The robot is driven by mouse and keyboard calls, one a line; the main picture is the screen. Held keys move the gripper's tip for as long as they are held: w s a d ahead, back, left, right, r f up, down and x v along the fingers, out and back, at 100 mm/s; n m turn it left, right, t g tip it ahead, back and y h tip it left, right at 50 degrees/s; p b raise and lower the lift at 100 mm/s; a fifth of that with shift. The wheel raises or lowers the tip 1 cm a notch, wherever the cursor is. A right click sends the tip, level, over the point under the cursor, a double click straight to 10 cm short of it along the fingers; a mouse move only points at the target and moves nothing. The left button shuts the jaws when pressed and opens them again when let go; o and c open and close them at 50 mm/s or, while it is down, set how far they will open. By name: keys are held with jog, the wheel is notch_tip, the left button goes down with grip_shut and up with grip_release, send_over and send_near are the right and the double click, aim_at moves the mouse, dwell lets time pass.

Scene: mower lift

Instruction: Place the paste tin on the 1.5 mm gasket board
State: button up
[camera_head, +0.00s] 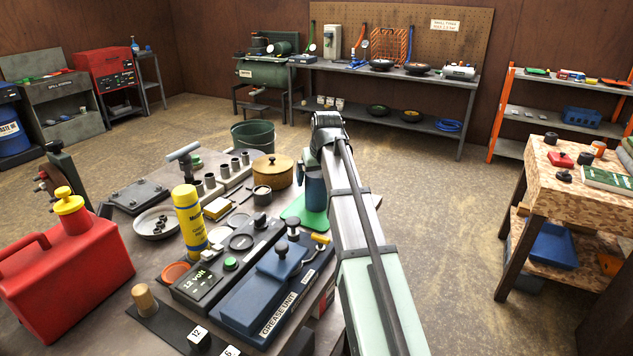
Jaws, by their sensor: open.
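I cannot tell for sure which object is the paste tin. A round brass-coloured tin with a knobbed lid (272,172) stands upright at the back of the near workbench, and a small dark open-looking tin (262,196) stands just in front of it. I cannot make out any 1.5 mm marking. A flat green sheet (297,209) lies beside my arm, partly hidden by it, and may be the gasket board. My arm rises from the bottom centre and bends over at its top. My gripper is not visible; the arm hides the space behind it.
A blue-grey container (315,188) stands on the green sheet, close to my arm. A yellow cylinder (190,222), red fuel can (70,265), blue grease unit (262,300) and 12 volt box (225,268) crowd the bench. A wooden-topped table (570,185) stands right; floor between is clear.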

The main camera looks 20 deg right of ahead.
jog(key=v, duration=0.9)
jog(key=shift+r, duration=0.2)
jog(key=shift+s, duration=0.1)
